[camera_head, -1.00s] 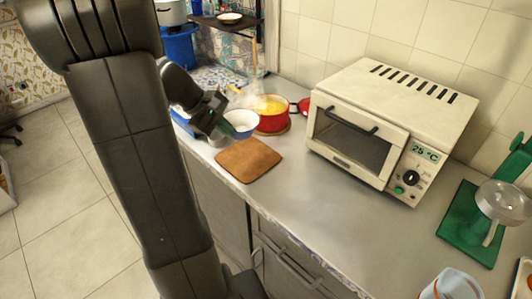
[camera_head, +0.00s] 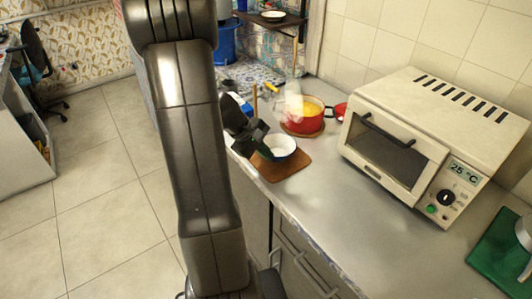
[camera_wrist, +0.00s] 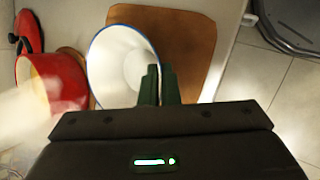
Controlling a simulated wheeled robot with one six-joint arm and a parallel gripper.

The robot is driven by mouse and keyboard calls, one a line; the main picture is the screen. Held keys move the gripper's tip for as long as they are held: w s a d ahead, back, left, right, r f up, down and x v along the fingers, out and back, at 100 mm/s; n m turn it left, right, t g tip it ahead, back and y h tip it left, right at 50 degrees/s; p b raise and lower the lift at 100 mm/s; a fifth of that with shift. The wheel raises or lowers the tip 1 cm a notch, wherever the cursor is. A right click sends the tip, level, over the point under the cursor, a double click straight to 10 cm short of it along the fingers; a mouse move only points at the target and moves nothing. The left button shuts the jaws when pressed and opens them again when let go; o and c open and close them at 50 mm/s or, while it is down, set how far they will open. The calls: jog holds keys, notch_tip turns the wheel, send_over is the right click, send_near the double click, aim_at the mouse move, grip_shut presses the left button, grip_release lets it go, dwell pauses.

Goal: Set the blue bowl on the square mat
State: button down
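The blue bowl (camera_head: 281,146), white inside with a blue rim, is over the brown square mat (camera_head: 291,170) near the counter's front edge. I cannot tell whether its base touches the mat. In the wrist view the bowl (camera_wrist: 122,58) covers the mat's left part, and the mat (camera_wrist: 192,45) shows to its right. My gripper (camera_head: 266,152) is at the bowl's near left side. In the wrist view my gripper's green fingers (camera_wrist: 160,84) are close together on the bowl's rim.
A steaming red pot (camera_head: 304,120) stands just behind the bowl. A white toaster oven (camera_head: 400,140) stands to the right. A green board (camera_head: 500,250) lies at the far right. The counter (camera_head: 340,205) between mat and oven is clear.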

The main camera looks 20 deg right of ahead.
jog(key=shift+f, duration=0.1)
jog(key=c, duration=1.7)
grip_release()
jog(key=shift+a+r, duration=0.2)
jog(key=shift+r, duration=0.3)
jog(key=v, duration=1.1)
jog(key=shift+a+r, duration=0.1)
jog(key=shift+r, duration=0.05)
